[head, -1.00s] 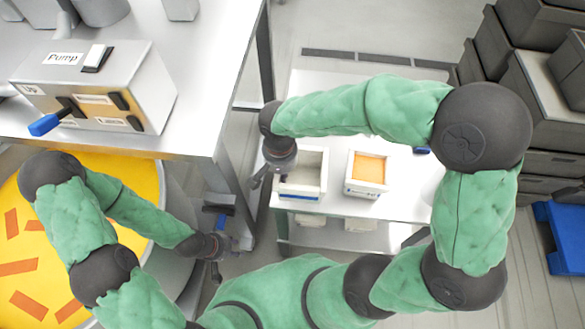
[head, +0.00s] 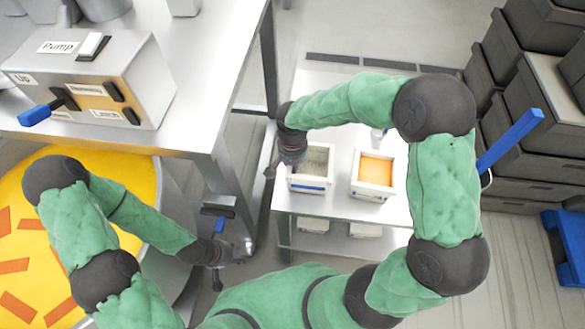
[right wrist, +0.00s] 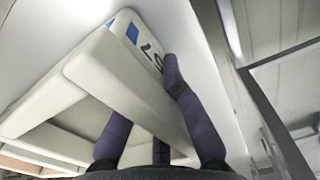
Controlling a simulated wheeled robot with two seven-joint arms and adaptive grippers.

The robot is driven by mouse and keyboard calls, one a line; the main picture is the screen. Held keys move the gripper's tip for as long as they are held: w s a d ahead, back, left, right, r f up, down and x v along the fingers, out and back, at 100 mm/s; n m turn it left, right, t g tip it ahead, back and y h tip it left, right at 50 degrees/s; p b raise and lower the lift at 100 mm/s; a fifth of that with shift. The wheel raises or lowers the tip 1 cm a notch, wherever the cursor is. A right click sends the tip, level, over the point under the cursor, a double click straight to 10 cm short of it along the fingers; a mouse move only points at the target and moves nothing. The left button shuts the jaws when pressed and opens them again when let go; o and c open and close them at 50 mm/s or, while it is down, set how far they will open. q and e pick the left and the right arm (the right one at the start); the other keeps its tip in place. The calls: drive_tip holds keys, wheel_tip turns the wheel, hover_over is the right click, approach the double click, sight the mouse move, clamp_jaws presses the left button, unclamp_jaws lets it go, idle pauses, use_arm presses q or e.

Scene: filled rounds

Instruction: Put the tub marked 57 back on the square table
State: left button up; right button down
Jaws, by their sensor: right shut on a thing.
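The tub marked 57 (head: 310,184) is a pale, open box with a blue strip on its front. In the head view it is at the left on the white square table (head: 300,205); I cannot tell whether its base touches the top. My right gripper (head: 284,168) is shut on its wall at the left side. In the right wrist view the fingers (right wrist: 165,125) straddle the wall of the tub (right wrist: 120,75), and the digits show sideways beside a blue mark. My left gripper (head: 217,268) hangs low beside the steel bench; its jaw state is unclear.
A similar tub with orange filling (head: 376,170) stands to the right on the table, with a small bottle (head: 379,137) behind it. The steel bench (head: 205,120) with the pump box (head: 95,80) is at left, above a yellow vat (head: 35,190). Dark crates (head: 540,90) stack at right.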

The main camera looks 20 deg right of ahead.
drive_tip(key=shift+f, duration=0.1)
drive_tip(key=c, duration=1.4)
unclamp_jaws()
drive_tip(key=shift+o, duration=0.2)
drive_tip(key=shift+r, duration=0.25)
wheel_tip(320, 180, up, 12)
drive_tip(key=p, duration=0.4)
drive_tip(key=shift+f, duration=0.1)
